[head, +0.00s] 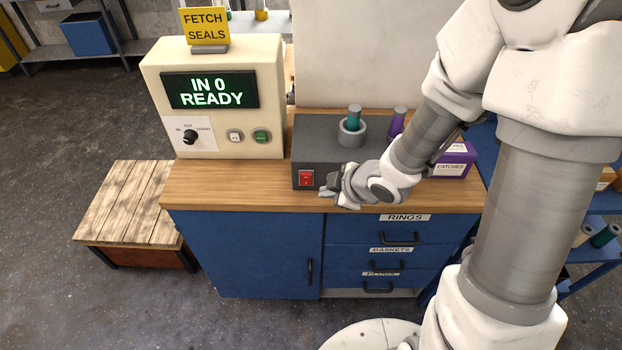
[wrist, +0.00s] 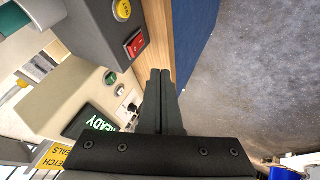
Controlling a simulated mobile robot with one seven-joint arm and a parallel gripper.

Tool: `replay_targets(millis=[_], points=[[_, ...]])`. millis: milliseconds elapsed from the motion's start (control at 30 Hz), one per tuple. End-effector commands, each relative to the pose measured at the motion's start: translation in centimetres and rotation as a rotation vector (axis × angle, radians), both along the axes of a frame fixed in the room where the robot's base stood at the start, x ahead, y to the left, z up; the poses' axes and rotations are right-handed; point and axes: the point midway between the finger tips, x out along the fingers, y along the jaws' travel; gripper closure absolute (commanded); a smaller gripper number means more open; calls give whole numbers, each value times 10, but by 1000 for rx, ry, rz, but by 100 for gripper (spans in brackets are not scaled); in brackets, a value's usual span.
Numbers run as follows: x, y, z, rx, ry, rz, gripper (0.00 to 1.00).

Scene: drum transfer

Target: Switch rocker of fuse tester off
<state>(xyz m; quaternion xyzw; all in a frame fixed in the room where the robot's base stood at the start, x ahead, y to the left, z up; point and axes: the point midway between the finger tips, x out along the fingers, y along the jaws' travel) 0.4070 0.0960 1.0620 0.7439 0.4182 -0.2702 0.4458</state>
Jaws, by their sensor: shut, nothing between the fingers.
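The fuse tester (head: 318,140) is a dark grey box on the wooden bench top, with a red rocker (head: 306,178) on its front face. In the wrist view the tester (wrist: 88,32) is at the upper left and the red rocker (wrist: 136,44) shows in a dark frame. I cannot tell which side of the rocker is pressed in. My gripper (head: 323,193) is shut and empty, in front of the tester just right of and below the rocker. In the wrist view my gripper's fingertips (wrist: 160,72) are together, apart from the rocker.
A cream console (head: 215,125) reading "IN 0 READY" stands left of the tester. A grey holder (head: 351,138) with a green cylinder sits on the tester. A purple box (head: 455,160) is at the right. The bench's front edge (head: 250,198) lies below my gripper.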

Motion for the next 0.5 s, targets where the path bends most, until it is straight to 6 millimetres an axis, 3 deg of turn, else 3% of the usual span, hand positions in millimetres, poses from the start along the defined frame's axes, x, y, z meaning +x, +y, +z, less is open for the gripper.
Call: replay_targets(millis=[167, 500], points=[[5, 4, -9, 1, 0, 0, 100], [34, 26, -55, -1, 3, 1, 100]])
